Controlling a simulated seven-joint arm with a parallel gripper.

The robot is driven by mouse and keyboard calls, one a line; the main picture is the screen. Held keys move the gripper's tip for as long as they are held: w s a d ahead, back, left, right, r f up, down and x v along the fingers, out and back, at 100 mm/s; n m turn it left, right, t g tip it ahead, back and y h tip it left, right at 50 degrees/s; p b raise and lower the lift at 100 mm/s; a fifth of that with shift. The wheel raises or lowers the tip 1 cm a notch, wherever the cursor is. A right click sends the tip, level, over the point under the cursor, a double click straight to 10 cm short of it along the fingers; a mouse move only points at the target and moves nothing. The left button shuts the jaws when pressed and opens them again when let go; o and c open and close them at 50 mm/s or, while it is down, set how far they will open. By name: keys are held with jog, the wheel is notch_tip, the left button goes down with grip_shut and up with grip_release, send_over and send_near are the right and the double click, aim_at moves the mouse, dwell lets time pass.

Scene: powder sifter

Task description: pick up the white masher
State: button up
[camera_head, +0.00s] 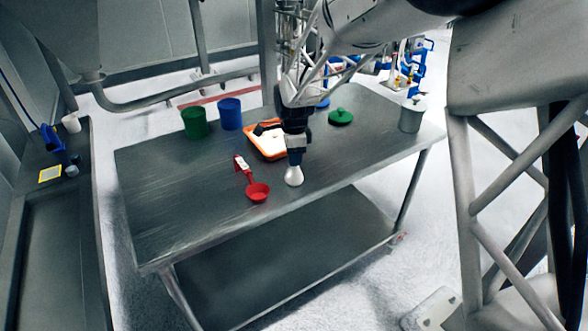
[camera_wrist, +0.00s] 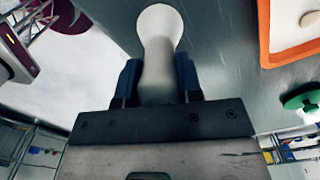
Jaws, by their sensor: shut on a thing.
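The white masher (camera_head: 294,176) shows below my gripper (camera_head: 295,148) in the head view, over the front part of the metal table (camera_head: 190,200). In the wrist view the white masher (camera_wrist: 160,45) stands between the two blue fingers of my gripper (camera_wrist: 158,80), with its round end pointing away from the wrist. My gripper is shut on it. Its upper part is hidden by the fingers. I cannot tell whether the masher touches the table.
A red scoop (camera_head: 257,191) lies left of the masher. An orange-rimmed tray (camera_head: 270,154) with white contents is behind. Green (camera_head: 194,123) and blue (camera_head: 230,114) containers, a green lid (camera_head: 340,117) and a metal canister (camera_head: 411,116) stand farther back. The table's left part is clear.

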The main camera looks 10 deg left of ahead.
jog(key=shift+r, duration=0.2)
grip_shut()
jog(key=shift+r, duration=0.5)
jog(key=shift+s+d+r, duration=0.1)
jog(key=shift+s+r, duration=0.05)
jog(key=shift+r, duration=0.45)
jog(key=shift+s+d+r, duration=0.1)
jog(key=shift+s+r, duration=0.05)
jog(key=shift+r, duration=0.4)
jog(key=s+d, duration=0.3)
jog(key=s, duration=0.3)
jog(key=s+d+r, duration=0.1)
jog(key=s+d, duration=0.3)
jog(key=s, duration=0.3)
jog(key=shift+s+r, duration=0.2)
jog(key=shift+s, duration=0.1)
jog(key=w+a, duration=0.2)
jog(key=w, duration=0.3)
jog(key=w+a+r, duration=0.1)
jog(key=w+a, duration=0.1)
jog(key=w, duration=0.3)
jog(key=w+a+r, duration=0.1)
jog(key=w+a, duration=0.2)
jog(key=w, duration=0.2)
jog(key=shift+w+r, duration=0.15)
jog(key=shift+r, duration=0.1)
jog(key=w+a, duration=0.3)
jog(key=w, duration=0.5)
jog(key=w+a, duration=0.4)
jog(key=w, duration=0.4)
